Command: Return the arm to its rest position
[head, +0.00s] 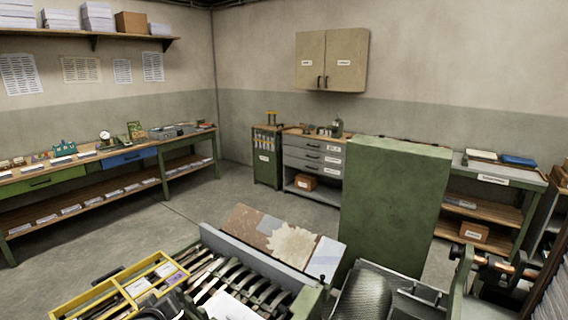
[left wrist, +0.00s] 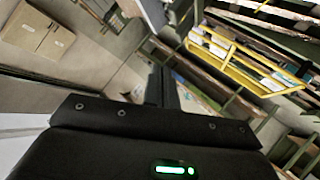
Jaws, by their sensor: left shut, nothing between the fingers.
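My left gripper (left wrist: 166,88) shows in the left wrist view as a dark body with its black fingers close together and nothing between them. The view is strongly tilted, and the gripper points out over the room, apart from any object. I cannot make out the left gripper surely in the head view. My right gripper is in neither view.
A yellow divided tray (head: 107,300) stands at the front left of the head view, beside a machine with slanted slats (head: 250,280). A tall green cabinet (head: 390,210) stands right of centre. A long workbench (head: 100,165) lines the left wall. Bare floor (head: 190,215) lies between.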

